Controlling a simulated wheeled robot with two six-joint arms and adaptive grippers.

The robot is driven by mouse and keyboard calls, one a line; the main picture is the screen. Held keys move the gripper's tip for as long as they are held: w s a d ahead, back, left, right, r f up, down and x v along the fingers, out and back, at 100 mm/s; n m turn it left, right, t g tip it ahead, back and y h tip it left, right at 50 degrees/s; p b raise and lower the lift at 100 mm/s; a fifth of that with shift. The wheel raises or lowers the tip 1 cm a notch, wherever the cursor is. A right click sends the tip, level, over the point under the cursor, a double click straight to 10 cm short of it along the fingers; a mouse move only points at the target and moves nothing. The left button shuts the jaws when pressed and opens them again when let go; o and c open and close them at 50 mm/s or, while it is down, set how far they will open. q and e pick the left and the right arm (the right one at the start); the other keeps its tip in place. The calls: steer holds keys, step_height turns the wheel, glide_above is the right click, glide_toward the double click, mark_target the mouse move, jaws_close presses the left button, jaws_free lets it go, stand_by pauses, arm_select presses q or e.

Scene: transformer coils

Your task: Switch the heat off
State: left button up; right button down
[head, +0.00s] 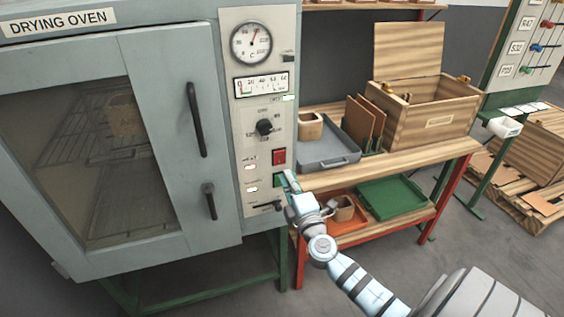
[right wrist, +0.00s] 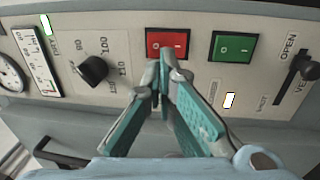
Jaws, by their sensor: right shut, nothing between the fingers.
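The drying oven (head: 55,240) stands at the left with its door closed. Its control panel (head: 230,100) carries a red rocker switch (head: 279,157) and a green rocker switch (head: 279,179) below it. In the right wrist view the red switch (right wrist: 166,43) and the green switch (right wrist: 233,47) show 0 and I marks. My right gripper (right wrist: 159,68) is shut and empty, its tips over the red switch's lower edge; contact cannot be told. In the head view the right gripper (head: 287,178) partly covers the green switch. My left gripper is out of view.
A black dial knob (right wrist: 93,69) and a vent lever (right wrist: 300,72) flank the switches. A small lamp (right wrist: 229,100) glows below the green switch. A wooden bench (head: 400,160) with trays and a toolbox (head: 430,115) stands to the right.

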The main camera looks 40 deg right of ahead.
mark_target(279, 157)
steer(key=x, duration=0.6)
steer(key=shift+w, duration=0.1)
